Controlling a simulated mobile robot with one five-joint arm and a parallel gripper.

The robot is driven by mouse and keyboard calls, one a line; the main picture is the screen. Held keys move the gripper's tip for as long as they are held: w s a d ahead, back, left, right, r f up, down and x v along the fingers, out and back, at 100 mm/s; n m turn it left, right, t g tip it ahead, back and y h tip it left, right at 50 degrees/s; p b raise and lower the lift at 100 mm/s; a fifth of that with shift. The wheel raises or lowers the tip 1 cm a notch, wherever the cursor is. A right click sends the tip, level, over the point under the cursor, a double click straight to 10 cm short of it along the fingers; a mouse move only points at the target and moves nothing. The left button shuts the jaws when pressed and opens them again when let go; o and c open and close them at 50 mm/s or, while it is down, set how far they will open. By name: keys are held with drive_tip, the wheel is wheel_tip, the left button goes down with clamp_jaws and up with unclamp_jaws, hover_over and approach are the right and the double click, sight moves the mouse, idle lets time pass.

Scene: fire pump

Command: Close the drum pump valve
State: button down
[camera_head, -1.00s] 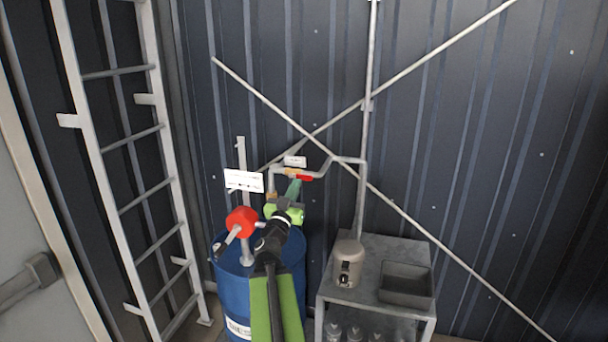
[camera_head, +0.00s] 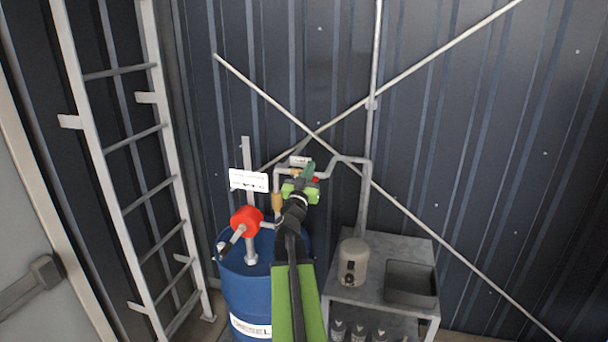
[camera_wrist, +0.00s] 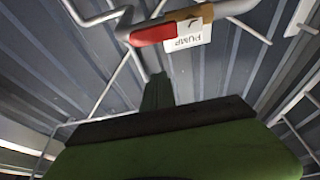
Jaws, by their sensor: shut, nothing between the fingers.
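The drum pump valve sits in the grey pipe above the blue drum (camera_head: 240,288). In the wrist view its red lever (camera_wrist: 153,35) lies roughly along the pipe, beside the brass valve body (camera_wrist: 190,14). A white tag reading PUMP (camera_wrist: 185,42) hangs by it. In the head view only a bit of the red lever (camera_head: 316,180) shows behind my gripper. My gripper (camera_head: 307,170) is shut and empty, with its tip in front of the valve. In the wrist view the dark green fingers (camera_wrist: 157,92) point toward the lever and appear apart from it; contact is unclear.
A red rotary hand pump (camera_head: 246,219) with a crank stands on the drum, left of my arm. A white sign (camera_head: 248,180) is above it. A metal cart (camera_head: 350,292) with a can (camera_head: 353,262) and dark tray (camera_head: 411,284) stands right. A ladder (camera_head: 150,180) is left.

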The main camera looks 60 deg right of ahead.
drive_tip(key=f+b, duration=0.2)
drive_tip(key=d+f+b, duration=0.1)
drive_tip(key=b, duration=0.1)
drive_tip(key=shift+w+f, duration=0.3)
drive_tip(key=shift+f, duration=0.05)
drive_tip(key=shift+a, duration=0.1)
